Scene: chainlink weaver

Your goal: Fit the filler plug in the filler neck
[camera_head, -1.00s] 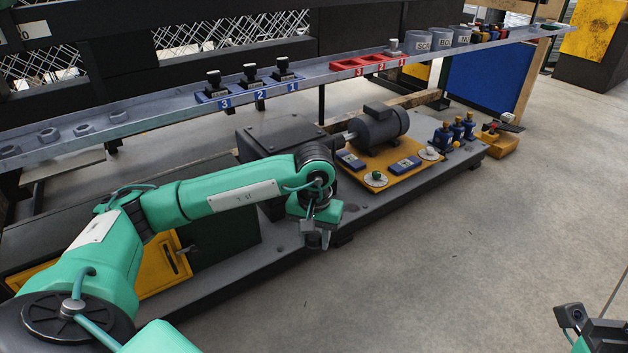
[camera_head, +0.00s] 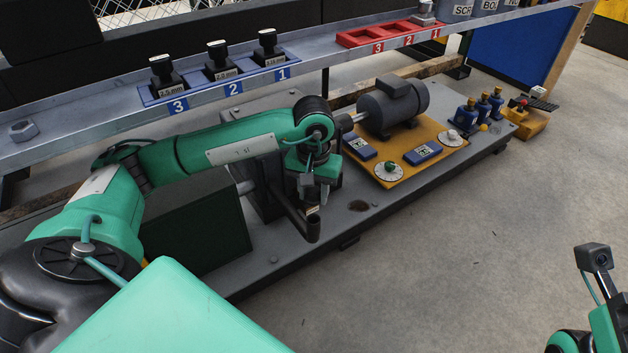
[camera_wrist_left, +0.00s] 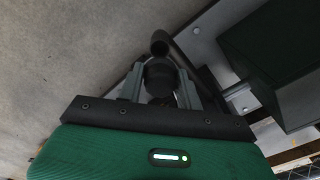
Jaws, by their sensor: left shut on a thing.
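My left gripper (camera_head: 318,188) is just above the filler neck (camera_head: 312,230), a dark pipe that slants out from the grey gearbox-like housing and ends in a short upright piece. In the left wrist view the two fingers of my left gripper (camera_wrist_left: 160,82) are shut on a round black thing, the filler plug (camera_wrist_left: 158,77). The dark end of the neck (camera_wrist_left: 160,42) shows close beyond it. I cannot tell whether the plug and neck touch. In the head view the plug is mostly hidden by the fingers. My right gripper is out of view.
A motor (camera_head: 392,105) and an orange plate (camera_head: 412,155) with dials and blue boxes stand to the right on the grey base. A shelf (camera_head: 340,62) with black stamps and a red tray runs above. A dark green box (camera_head: 205,235) is left of the neck.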

